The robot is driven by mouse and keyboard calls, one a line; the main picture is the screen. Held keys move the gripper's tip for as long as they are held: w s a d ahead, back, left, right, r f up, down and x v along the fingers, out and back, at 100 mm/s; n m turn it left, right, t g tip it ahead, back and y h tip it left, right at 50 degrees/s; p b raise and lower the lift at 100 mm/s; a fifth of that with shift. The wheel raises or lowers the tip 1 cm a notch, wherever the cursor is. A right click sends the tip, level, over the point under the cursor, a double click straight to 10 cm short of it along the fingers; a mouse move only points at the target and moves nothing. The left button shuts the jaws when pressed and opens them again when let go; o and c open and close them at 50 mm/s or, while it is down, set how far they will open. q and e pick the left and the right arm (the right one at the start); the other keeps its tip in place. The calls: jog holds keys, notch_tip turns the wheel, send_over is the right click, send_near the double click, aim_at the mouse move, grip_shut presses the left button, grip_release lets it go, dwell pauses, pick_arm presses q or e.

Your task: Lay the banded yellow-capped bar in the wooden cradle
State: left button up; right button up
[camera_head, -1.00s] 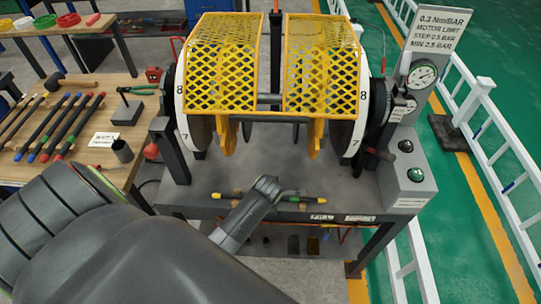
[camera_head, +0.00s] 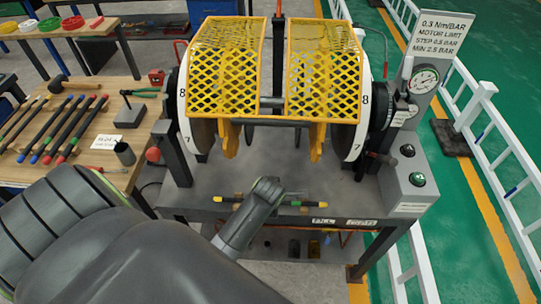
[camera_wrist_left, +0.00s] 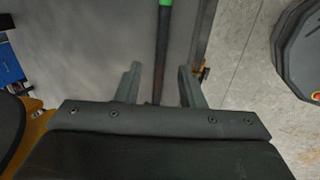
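The dark banded bar (camera_head: 312,204) with yellow caps lies level along the front of the grey bench. Its yellow ends and a green band show, while its middle is hidden behind my left wrist. Small wooden blocks (camera_head: 238,196), seemingly the cradle, show at the bar; I cannot tell whether it rests in them. My left gripper (camera_wrist_left: 159,68) is over the bar. In the left wrist view the bar (camera_wrist_left: 161,55) runs between the two fingers, with a gap on each side, and its green band is near the top. My right gripper is not in view.
A test machine with yellow mesh guards (camera_head: 225,70) stands behind the bar. A control box (camera_head: 408,185) with a gauge is at the right.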

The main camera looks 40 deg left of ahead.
pick_arm(q)
jog(key=v, duration=0.8)
jog(key=s+f+m+g, duration=0.1)
jog(key=s+f+m, duration=0.25)
jog(key=f, duration=0.45)
jog(key=s+a+f+m+h, duration=0.1)
jog(key=s+f+m, duration=0.2)
jog(key=f+m, duration=0.35)
jog(key=s+f+m+g, duration=0.1)
jog(key=s+f+m, duration=0.2)
jog(key=f, duration=0.7)
jog(key=s+a+f+m, duration=0.1)
jog(key=s+f+m, duration=0.2)
jog(key=s, duration=0.5)
jog(key=s+a+f+m, duration=0.1)
jog(key=s+f+m, duration=0.3)
jog(key=s, duration=0.4)
jog(key=s+a+f+m+g, duration=0.1)
jog(key=s+f+m, duration=0.2)
jog(key=s+f, duration=0.2)
jog(key=s, duration=0.3)
jog(key=shift+s+f+m, duration=0.25)
jog(key=shift+m, duration=0.15)
jog(key=shift+a, duration=0.1)
